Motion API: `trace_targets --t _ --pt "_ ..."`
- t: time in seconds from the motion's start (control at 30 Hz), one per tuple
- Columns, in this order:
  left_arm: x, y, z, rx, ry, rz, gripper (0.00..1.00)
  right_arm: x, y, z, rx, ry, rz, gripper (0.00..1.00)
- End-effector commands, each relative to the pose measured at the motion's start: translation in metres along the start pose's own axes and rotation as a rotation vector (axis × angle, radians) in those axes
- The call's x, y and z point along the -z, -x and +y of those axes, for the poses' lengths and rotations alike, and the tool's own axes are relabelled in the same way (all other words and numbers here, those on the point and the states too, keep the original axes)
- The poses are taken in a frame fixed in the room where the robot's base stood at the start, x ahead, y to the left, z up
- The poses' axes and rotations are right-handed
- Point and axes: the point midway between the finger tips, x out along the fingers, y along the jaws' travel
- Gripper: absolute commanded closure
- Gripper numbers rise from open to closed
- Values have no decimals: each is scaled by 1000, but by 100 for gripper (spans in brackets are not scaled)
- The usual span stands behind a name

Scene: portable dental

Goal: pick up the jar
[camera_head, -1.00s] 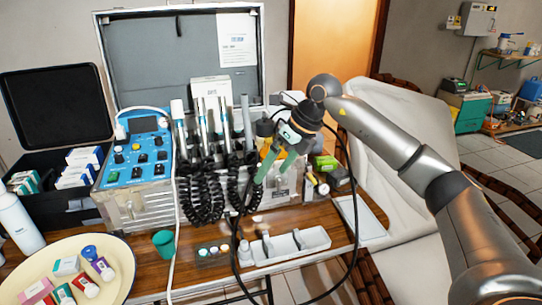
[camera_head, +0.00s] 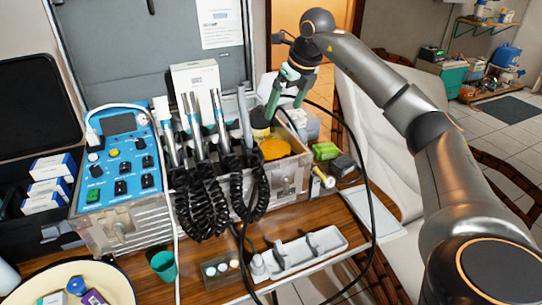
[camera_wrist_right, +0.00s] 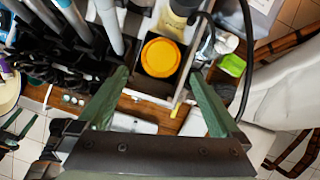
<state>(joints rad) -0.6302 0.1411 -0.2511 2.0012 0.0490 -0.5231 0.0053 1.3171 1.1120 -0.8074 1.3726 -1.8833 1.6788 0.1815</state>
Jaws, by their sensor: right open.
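A jar with a round orange-yellow lid (camera_head: 274,148) stands in an open compartment of the metal case. In the right wrist view its lid (camera_wrist_right: 160,57) lies between and beyond the fingertips. A second jar, pale yellow with a dark lid (camera_head: 260,126), stands just behind it, partly hidden by a finger. My right gripper (camera_head: 286,102) is open and empty, its green fingers pointing down above the compartment, apart from the orange-lidded jar. In the right wrist view its fingers (camera_wrist_right: 158,76) spread wide. A small dark shape with green bars at that view's lower left looks like my left gripper (camera_wrist_right: 18,127).
Dental handpieces (camera_head: 215,115) with coiled black hoses stand left of the compartment. A black cable (camera_head: 371,190) loops at its right. A green box (camera_head: 325,151) lies to the right. A white tray (camera_head: 305,252) and a green cup (camera_head: 163,264) are on the wooden table in front.

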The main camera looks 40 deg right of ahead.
Motion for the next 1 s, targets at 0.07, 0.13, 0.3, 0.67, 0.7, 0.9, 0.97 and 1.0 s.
trace_targets --t 0.07,0.13,0.3,0.67,0.7,0.9,0.97,1.0 --pt "-1 -2 1 -2 -1 1 0 1 -18 0 -1 0 5 0" --pt "-1 -3 1 -4 -2 1 0 1 -30 0 -1 -1 3 0" --pt "-1 -4 2 -6 -2 0 0 1 -46 0 -2 -1 2 0" --pt "-4 -6 1 -5 -2 1 0 4 -90 -4 -1 -1 3 0" --pt "-4 -6 1 -5 -2 0 0 4 -94 -4 -2 -1 2 0" --pt "-4 -6 1 -4 -2 1 0 4 -100 -4 -1 0 0 0" --pt "-4 -6 0 -4 -2 2 0 4 -100 -4 -1 0 0 0" --pt "-4 -6 0 -4 -2 2 0 4 -100 -4 -1 0 0 0"
